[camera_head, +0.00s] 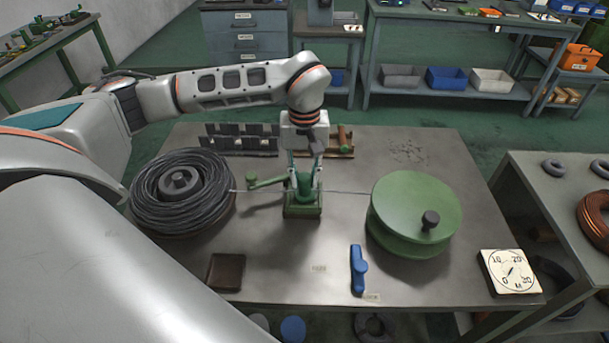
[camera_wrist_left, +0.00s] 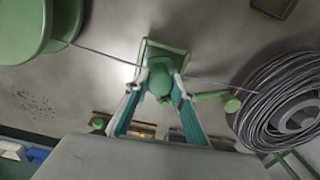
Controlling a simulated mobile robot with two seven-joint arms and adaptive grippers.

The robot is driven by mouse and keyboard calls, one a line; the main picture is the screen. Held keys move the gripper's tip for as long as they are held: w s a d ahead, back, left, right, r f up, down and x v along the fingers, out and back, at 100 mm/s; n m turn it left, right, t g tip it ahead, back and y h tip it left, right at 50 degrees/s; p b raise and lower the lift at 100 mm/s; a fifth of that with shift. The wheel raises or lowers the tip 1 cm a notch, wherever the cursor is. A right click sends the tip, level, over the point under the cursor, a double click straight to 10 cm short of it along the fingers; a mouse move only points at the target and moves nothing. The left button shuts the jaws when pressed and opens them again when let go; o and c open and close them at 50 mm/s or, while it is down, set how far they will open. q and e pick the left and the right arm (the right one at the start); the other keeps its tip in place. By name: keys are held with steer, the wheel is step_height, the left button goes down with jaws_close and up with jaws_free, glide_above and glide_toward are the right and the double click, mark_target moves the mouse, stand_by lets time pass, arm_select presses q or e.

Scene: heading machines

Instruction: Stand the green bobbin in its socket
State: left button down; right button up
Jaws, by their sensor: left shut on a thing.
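My left gripper (camera_head: 304,180) is shut on the upright green body of a small crank device (camera_head: 302,210) in the middle of the table; its fingers also show on both sides of that body in the left wrist view (camera_wrist_left: 160,82). The device has a square base and a crank handle (camera_head: 266,181) pointing left. A large green flanged reel (camera_head: 412,205) with a dark knob stands on the table to its right. A small green-ended cylinder (camera_head: 343,138) sits in a wooden rack behind the gripper. I cannot tell which is the task's bobbin, nor make out its socket. My right gripper is out of view.
A wire coil (camera_head: 150,203) lies left of the device, and a thin wire (camera_head: 345,192) runs from the device to the reel. A dark slotted rack (camera_head: 240,142) stands at the back. A blue tool (camera_head: 357,270), brown block (camera_head: 226,272) and dial (camera_head: 511,271) lie in front.

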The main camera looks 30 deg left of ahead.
mark_target(304, 176)
arm_select(q)
steer(key=shift+f, duration=0.1)
steer(key=c, duration=1.7)
jaws_free()
step_height(304, 176, up, 12)
steer(key=shift+b, duration=0.4)
